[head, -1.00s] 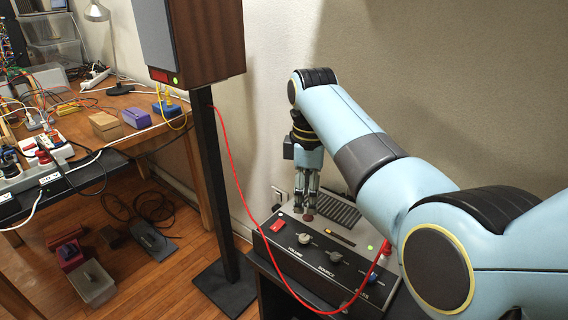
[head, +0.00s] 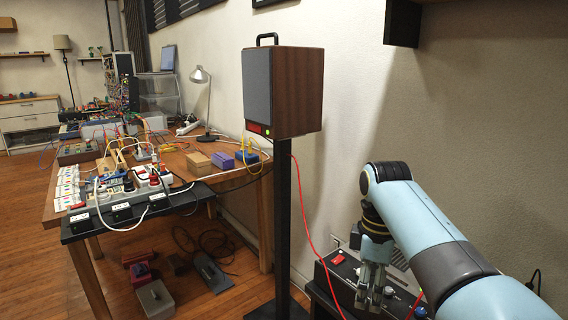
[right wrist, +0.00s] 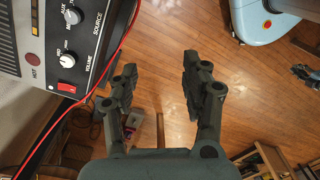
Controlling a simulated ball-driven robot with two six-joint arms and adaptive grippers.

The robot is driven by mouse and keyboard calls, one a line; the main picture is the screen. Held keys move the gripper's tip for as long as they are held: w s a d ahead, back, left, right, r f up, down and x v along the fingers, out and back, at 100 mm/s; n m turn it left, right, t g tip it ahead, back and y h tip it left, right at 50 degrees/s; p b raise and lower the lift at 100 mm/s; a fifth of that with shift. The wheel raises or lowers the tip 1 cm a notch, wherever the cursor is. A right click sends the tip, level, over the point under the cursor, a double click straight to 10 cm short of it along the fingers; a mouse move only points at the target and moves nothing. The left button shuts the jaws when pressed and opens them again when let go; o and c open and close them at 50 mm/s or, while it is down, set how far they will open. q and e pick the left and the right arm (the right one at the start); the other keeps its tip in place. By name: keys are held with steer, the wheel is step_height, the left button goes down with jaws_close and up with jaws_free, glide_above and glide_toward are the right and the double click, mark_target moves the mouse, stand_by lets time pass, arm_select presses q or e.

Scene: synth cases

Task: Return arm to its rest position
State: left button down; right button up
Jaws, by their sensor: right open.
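My right arm comes in from the right in the head view. Its gripper (head: 372,290) points down in front of the amplifier (head: 338,290), hiding part of its front. In the right wrist view the gripper (right wrist: 160,68) is open, with nothing between its fingers and wood floor beyond them. The amplifier front (right wrist: 72,50), with its knobs and red switch (right wrist: 66,88), is at the upper left there, beside the fingers. My left gripper is in neither view.
A speaker (head: 312,95) stands on a black post (head: 284,215). A red cable (head: 304,220) runs down from it and passes by the amplifier, also in the right wrist view (right wrist: 105,68). A cluttered workbench (head: 200,168) is at the left. Bare floor (head: 30,230) shows at left.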

steer(key=s+d+f+m+g, duration=0.15)
steer(key=s+d+f, duration=0.25)
steer(key=s+f, duration=1)
steer(key=s+d+f+m+g, duration=0.1)
steer(key=s+d+f+g, duration=0.2)
steer(key=s+f, duration=1.05)
steer(key=s+d+f+m+t, duration=0.1)
steer(key=s+d+f+m, duration=0.15)
steer(key=s, duration=0.65)
steer(key=s+d+f+m+t+h, duration=0.1)
steer(key=s+d+f+m, duration=0.2)
steer(key=s, duration=0.7)
steer(key=s+d+f+m+t, duration=0.1)
steer(key=s+d+f+m, duration=0.1)
steer(key=s+f, duration=0.5)
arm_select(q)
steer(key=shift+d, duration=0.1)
arm_select(e)
steer(key=w+m+t, duration=0.1)
steer(key=w+r+m+t, duration=0.1)
steer(key=m, duration=0.1)
steer(key=shift+w+r+t, duration=0.2)
steer(key=shift+r+t, duration=0.1)
steer(key=shift+t, duration=0.05)
